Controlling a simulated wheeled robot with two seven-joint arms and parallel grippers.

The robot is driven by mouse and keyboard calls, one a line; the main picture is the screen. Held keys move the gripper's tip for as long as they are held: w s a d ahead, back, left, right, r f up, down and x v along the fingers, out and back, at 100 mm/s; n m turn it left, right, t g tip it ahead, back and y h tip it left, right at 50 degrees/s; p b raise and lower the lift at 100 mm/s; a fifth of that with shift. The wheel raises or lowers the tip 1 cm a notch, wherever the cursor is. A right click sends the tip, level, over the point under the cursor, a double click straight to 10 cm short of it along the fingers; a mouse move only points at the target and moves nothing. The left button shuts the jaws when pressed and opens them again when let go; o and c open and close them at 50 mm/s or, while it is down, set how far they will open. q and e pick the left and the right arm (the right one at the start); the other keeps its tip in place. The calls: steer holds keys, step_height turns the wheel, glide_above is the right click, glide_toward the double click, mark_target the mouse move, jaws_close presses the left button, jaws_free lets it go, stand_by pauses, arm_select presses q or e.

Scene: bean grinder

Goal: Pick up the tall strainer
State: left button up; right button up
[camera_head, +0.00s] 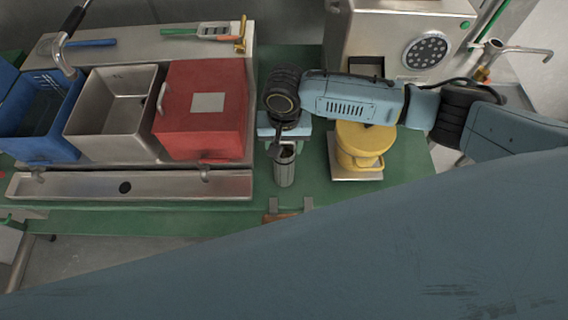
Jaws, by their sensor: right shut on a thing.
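The tall strainer (285,170) is a narrow grey metal cylinder with an open dark top. It stands roughly upright over the green counter in the middle of the head view. My right gripper (284,144) reaches in from the right and is shut on the strainer near its upper rim. The gripper's wrist hides part of the far side of the rim. I cannot tell whether the strainer's base touches the counter. My left gripper is not in view.
A yellow container (361,146) stands on a metal plate right of the strainer. A red box (204,112), a metal bin (112,112) and a blue bin (40,117) stand on the left. A grey machine (381,38) is behind. Green counter (318,183) shows around the strainer.

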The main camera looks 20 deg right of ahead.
steer(key=c, duration=0.4)
steer(key=shift+r, duration=0.15)
steer(key=shift+c, duration=0.2)
